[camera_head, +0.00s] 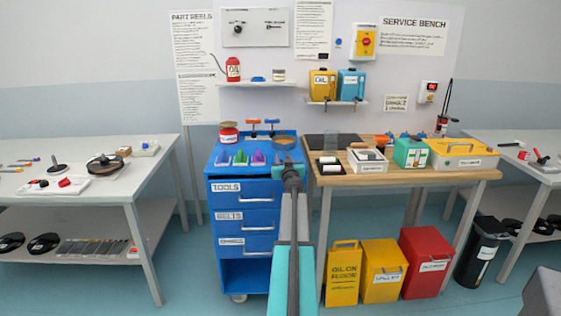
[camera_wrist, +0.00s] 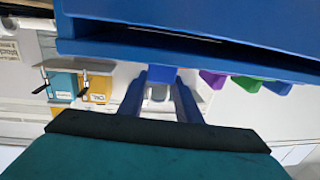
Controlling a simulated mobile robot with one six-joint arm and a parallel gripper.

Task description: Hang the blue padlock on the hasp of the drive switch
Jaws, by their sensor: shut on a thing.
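My gripper (camera_head: 289,166) is over the right part of the blue tool trolley. In the wrist view my gripper (camera_wrist: 162,80) has its two dark blue fingers shut on a small blue thing, which I take for the blue padlock (camera_wrist: 162,73). A pale grey loop-like shape shows beside it; I cannot tell whether it is the shackle. In the head view the padlock is not made out behind my arm. A yellow box with a red knob (camera_head: 366,41), likely the drive switch, is on the back wall. Its hasp is too small to make out.
The blue trolley (camera_head: 241,220) bears several coloured pieces and a red tin (camera_head: 228,133). A wooden bench (camera_head: 400,178) stands to its right with boxes on it. A wall shelf (camera_head: 338,103) holds yellow and blue containers. Grey side tables (camera_head: 95,205) stand at left and right.

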